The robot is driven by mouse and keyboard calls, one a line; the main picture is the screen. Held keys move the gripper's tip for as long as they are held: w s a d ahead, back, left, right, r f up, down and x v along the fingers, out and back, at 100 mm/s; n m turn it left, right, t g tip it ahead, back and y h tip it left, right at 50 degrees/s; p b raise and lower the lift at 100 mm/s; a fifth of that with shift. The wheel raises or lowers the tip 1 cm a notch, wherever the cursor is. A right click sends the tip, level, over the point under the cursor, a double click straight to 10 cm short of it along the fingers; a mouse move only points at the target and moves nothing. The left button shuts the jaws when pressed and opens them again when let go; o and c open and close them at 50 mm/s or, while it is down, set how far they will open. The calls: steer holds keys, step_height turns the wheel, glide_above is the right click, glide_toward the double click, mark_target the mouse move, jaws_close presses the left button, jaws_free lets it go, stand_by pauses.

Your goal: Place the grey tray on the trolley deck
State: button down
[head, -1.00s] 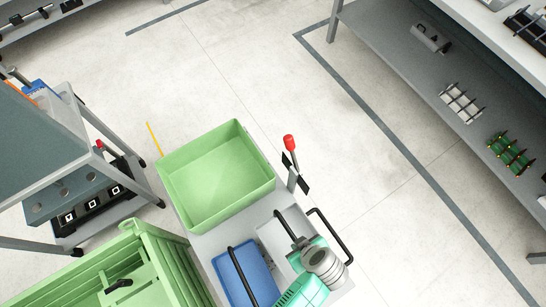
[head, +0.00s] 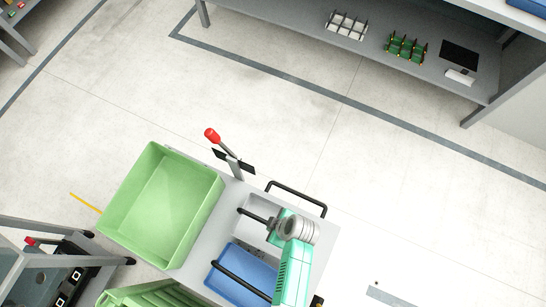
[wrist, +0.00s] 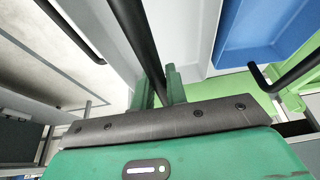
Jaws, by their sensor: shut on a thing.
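The grey tray (head: 256,235) is a shallow light-grey tray with a dark bar handle, on the right part of the trolley. In the wrist view its pale inside (wrist: 185,35) shows beside the bar. My gripper (head: 275,223) is shut on this bar; its green fingers (wrist: 160,84) stand on either side of it in the wrist view. The trolley deck (head: 203,242) is light grey and shows between the green bin and the trays. I cannot tell whether the tray's underside touches the deck. My wrist and gripper hide part of the tray.
A green open bin (head: 165,205) stands on the trolley's left part. A blue tray (head: 243,268) with a dark handle lies beside the grey tray. A red-topped lever (head: 212,135) and a black rail (head: 300,195) rise at the trolley's far edge. Floor beyond is clear.

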steer(key=shift+f, duration=0.6)
steer(key=shift+f, duration=0.15)
steer(key=c, duration=1.4)
jaws_free()
steer(key=p+v, duration=0.3)
steer(key=v, duration=0.9)
